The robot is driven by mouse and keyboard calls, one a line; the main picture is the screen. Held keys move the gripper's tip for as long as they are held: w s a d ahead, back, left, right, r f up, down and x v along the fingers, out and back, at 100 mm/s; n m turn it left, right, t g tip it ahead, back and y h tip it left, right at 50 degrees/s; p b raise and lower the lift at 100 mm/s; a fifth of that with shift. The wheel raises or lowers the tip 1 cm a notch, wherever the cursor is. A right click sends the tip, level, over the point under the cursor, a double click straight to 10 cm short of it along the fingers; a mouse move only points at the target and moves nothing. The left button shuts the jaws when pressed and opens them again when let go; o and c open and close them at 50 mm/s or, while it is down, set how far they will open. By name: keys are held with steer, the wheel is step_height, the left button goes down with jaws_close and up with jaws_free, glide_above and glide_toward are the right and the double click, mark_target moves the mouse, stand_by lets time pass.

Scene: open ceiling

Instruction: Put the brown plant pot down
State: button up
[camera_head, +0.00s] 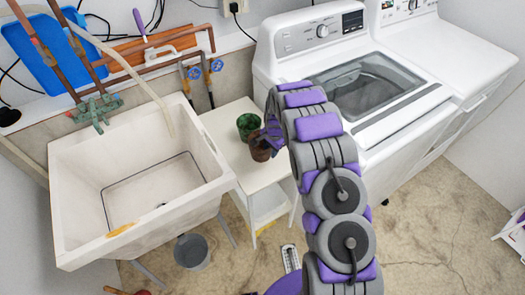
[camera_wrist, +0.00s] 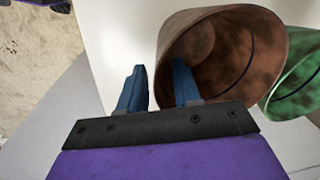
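The brown plant pot (camera_head: 260,149) is at the small white table between the sink and the washer. In the wrist view the brown pot (camera_wrist: 235,50) shows its open mouth toward the camera. My gripper (camera_head: 271,138) is right at the pot. In the wrist view my gripper (camera_wrist: 160,78) has its two blue fingers apart, with a gap between them. The left finger is outside the pot's rim and the right finger overlaps the pot's mouth. I cannot tell whether either finger touches the pot.
A green pot (camera_head: 247,124) stands close behind the brown one; it also shows in the wrist view (camera_wrist: 297,75). The white table (camera_head: 232,160) has free room in front. A sink (camera_head: 95,225) is left, a washer (camera_head: 400,125) right. A grey bucket (camera_head: 192,251) is on the floor.

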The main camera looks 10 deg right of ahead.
steer(key=shift+a+f, duration=0.25)
steer(key=shift+f, duration=0.35)
steer(key=shift+a, duration=0.4)
steer(key=shift+c, duration=0.2)
steer(key=shift+d, duration=0.5)
jaws_close()
steer(key=shift+a+r, duration=0.1)
steer(key=shift+a, duration=0.25)
